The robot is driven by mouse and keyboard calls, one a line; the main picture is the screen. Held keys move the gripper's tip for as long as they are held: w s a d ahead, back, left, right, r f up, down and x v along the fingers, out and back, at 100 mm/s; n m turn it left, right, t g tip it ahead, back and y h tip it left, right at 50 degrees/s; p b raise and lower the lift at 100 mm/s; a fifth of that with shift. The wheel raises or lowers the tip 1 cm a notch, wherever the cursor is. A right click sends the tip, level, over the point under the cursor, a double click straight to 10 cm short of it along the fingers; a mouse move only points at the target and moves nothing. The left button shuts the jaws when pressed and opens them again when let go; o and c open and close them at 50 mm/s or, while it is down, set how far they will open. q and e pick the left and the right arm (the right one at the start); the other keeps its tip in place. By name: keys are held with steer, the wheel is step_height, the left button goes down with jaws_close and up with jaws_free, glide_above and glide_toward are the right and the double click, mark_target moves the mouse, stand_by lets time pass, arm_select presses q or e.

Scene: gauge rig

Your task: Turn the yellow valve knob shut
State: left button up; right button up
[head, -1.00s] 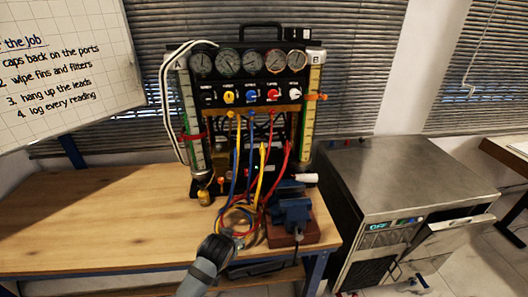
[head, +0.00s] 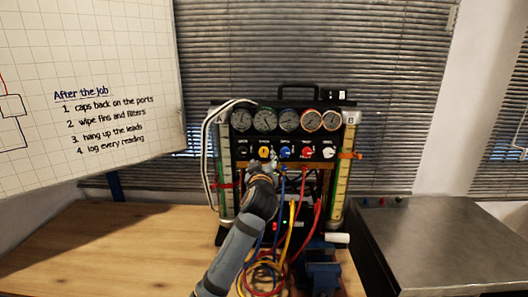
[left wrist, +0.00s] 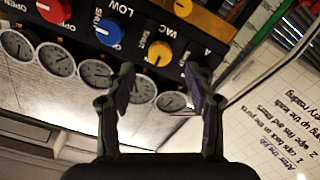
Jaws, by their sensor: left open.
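The yellow valve knob (head: 263,152) sits in the row of knobs on the black gauge panel, under the dials. My left gripper (head: 262,170) is just below it in the head view, with the arm rising from the bottom. In the left wrist view, turned upside down, the yellow knob (left wrist: 159,53) appears between and beyond my left fingertips (left wrist: 161,75). The fingers are apart and empty, and I see no contact with the knob. A "SHUT" label is beside the knob; its pointer direction is unclear. My right gripper is not in view.
A blue knob (left wrist: 110,32) and a red knob (left wrist: 54,10) are in the same row. Several round gauges (head: 288,121) line the panel above. Coloured hoses (head: 292,215) hang below, near a blue vise (head: 323,278). The wooden bench (head: 110,250) is clear at left.

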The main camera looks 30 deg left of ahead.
mark_target(264, 153)
arm_select(q)
steer(key=p+x, duration=0.1)
steer(key=x, duration=0.3)
steer(key=shift+w+a+r, duration=0.1)
steer(key=shift+w+a, duration=0.1)
steer(key=shift+w, duration=0.15)
steer(key=shift+w+a, duration=0.2)
steer(key=shift+w, duration=0.15)
steer(key=shift+c, duration=0.4)
jaws_close()
